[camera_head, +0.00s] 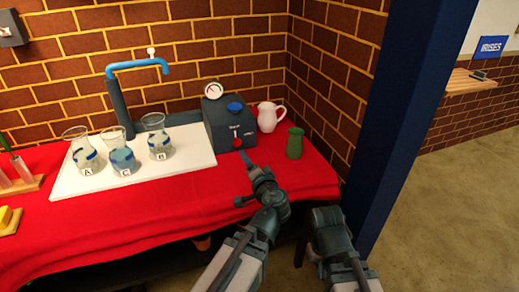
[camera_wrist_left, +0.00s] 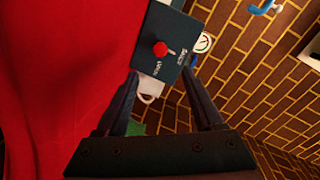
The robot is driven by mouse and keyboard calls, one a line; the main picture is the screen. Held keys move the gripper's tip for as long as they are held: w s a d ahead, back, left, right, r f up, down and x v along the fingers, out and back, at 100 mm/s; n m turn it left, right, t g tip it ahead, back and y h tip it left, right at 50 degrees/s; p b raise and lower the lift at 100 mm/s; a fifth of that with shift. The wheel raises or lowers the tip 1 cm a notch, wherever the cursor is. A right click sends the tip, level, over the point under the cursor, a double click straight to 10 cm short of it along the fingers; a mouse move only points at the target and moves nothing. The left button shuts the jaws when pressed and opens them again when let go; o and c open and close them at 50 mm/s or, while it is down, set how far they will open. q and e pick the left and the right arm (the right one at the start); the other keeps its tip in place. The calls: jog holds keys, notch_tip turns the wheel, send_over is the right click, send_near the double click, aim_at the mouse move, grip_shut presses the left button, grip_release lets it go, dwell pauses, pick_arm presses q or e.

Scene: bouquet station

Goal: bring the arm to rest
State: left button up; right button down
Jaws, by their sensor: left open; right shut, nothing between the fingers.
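My left gripper (camera_head: 246,182) is over the front right of the red-covered table, its fingers pointing toward the dark box. In the left wrist view the left gripper (camera_wrist_left: 160,74) is open, with nothing held between its fingers. My right gripper (camera_head: 321,254) is low at the right, beyond the table's front right corner. It is shut and holds nothing; its fingertips are hard to make out. The dark box (camera_head: 218,130) with a red knob, the white pitcher (camera_head: 266,117) and the green vase (camera_head: 295,144) stand beyond my left gripper.
A white board (camera_head: 190,165) holds several glass vessels in front of a blue tap (camera_head: 137,66). A dark blue post (camera_head: 405,100) rises right of the table. The brick wall closes the back. Open floor (camera_head: 455,210) lies to the right.

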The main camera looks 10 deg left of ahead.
pick_arm(q)
jog(key=s+d+r+n+g+h+p, duration=0.1)
jog(key=s+d+g+h+p, duration=0.3)
jog(key=s+p, duration=0.6)
jog(key=s+d+r+n+g+h+p, duration=0.1)
jog(key=s+d+r+g+h+p, duration=0.2)
jog(key=s+d+g+p, duration=0.6)
jog(key=s+d+r+p, duration=0.1)
jog(key=p, duration=0.3)
jog(key=shift+d+r+h+p, duration=0.25)
jog(key=shift+d+h+p, duration=0.05)
jog(key=shift+h+p, duration=0.1)
